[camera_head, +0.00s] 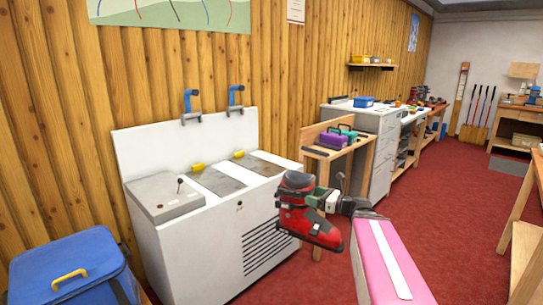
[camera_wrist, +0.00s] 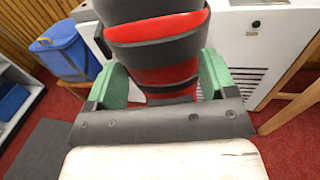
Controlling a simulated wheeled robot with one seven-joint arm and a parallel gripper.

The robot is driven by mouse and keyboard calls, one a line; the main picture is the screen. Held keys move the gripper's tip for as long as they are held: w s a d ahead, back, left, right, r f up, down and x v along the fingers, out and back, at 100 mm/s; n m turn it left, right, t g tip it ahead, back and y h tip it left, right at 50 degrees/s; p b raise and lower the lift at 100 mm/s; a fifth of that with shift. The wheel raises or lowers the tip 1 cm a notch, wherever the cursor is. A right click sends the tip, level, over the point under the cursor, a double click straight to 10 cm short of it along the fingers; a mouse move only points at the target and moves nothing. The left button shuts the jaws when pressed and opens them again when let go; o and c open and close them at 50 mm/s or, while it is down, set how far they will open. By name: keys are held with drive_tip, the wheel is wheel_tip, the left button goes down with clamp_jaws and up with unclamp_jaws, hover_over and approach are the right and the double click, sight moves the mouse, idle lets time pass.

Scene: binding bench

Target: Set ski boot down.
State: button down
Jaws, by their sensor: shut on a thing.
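The ski boot (camera_head: 310,222) is red and black, and my gripper (camera_head: 322,199) is shut on its upper shaft. The boot hangs roughly upright in the air in front of the white machine, with its toe to the right in the head view. In the wrist view the boot (camera_wrist: 160,60) fills the space between the green fingers of my gripper (camera_wrist: 158,90). Its sole is hidden in the wrist view.
The white machine (camera_head: 205,247) with metal plates on top stands against the wood wall. A wooden stand (camera_head: 345,150) with purple and teal items is right of it. A blue bin (camera_head: 70,262) stands at the lower left. Red carpet is open to the right.

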sight(319, 220)
drive_tip(key=shift+s+d+f+t, duration=0.3)
drive_tip(key=shift+s+d+f, duration=0.75)
drive_tip(key=shift+f, duration=0.25)
drive_tip(key=shift+a, duration=0.2)
